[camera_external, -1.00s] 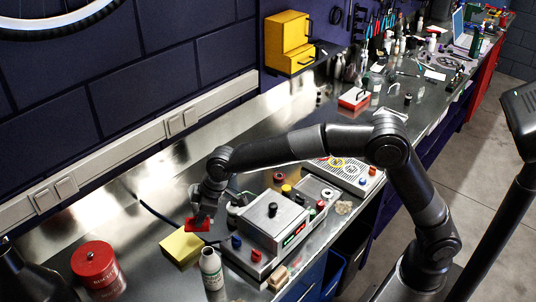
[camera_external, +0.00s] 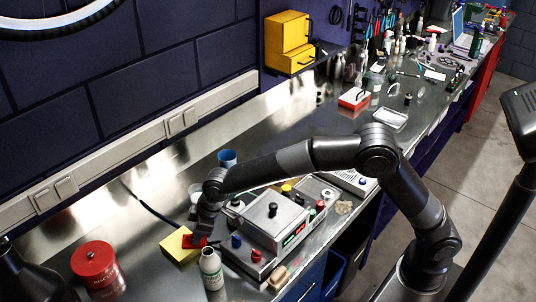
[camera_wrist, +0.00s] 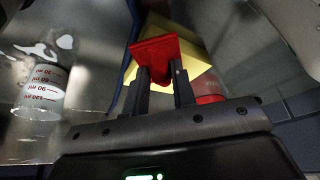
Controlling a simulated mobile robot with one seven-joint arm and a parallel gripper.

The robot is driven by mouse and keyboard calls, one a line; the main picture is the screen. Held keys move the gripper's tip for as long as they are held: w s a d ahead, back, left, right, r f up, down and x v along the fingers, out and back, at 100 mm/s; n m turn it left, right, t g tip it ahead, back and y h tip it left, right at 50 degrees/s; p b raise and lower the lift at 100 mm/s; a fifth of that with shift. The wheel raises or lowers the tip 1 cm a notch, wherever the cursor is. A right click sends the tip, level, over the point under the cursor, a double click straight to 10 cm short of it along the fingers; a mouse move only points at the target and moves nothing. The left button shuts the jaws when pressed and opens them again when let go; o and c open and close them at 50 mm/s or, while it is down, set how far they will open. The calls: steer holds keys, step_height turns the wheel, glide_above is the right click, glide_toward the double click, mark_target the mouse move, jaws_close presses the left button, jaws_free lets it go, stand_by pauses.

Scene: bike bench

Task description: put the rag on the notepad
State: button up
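The red rag (camera_external: 190,241) is in my gripper (camera_external: 201,237), at the right part of the yellow notepad (camera_external: 174,247) in the external view. In the wrist view, my gripper's fingers (camera_wrist: 160,88) are close around the rag (camera_wrist: 155,48), which spreads out beyond the tips. The notepad (camera_wrist: 194,57) shows behind and to the right of the rag. I cannot tell whether the rag touches it. My gripper hides part of the rag.
A white bottle (camera_external: 211,268) stands just in front of the notepad. A grey device with knobs (camera_external: 270,222) is to the right. A red canister (camera_external: 96,265) is at the left. A clear graduated beaker (camera_wrist: 42,88) and a blue cup (camera_external: 227,158) stand behind my gripper.

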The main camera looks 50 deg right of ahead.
steer(key=o, duration=0.4)
steer(key=shift+c, duration=0.2)
steer(key=v, duration=1.2)
steer(key=shift+r, duration=0.15)
